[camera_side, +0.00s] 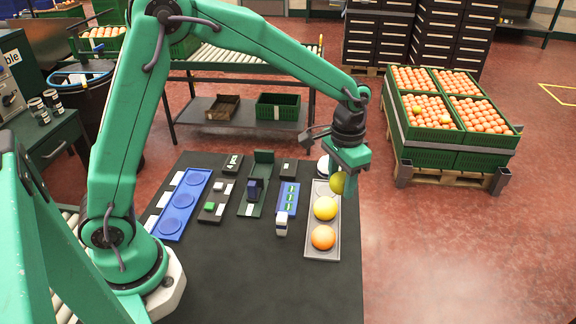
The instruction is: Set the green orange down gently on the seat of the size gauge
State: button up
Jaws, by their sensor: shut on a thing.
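My gripper (345,172) is above the far end of a grey tray at the table's right side. It is shut on the green orange (338,184), a yellow-green fruit partly covered by the fingers. The orange appears to be over the tray's far end; its exact height and whether it touches anything are hard to tell. A dark green channel with an upright end plate (263,157) and a dark blue block on it, at the table's middle, looks like the size gauge. It is to the left of my gripper, and no fruit is on it.
The grey tray (322,253) holds a yellow orange (325,208) and an orange one (323,237). A blue tray with round recesses (182,201), a dark board with small blocks (214,208) and a blue strip (288,196) lie to the left. The front of the table is clear.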

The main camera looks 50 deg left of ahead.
jog(key=shift+a, duration=0.1)
jog(key=a+n, duration=0.4)
jog(key=a, duration=1)
jog(key=n, duration=0.4)
send_over(262, 170)
jog(key=f, duration=0.2)
jog(key=shift+r, duration=0.15)
jog(key=shift+f, duration=0.2)
jog(key=shift+f, duration=3.65)
jog(key=shift+f, duration=0.6)
jog(key=o, duration=1.1)
jog(key=shift+c, duration=0.2)
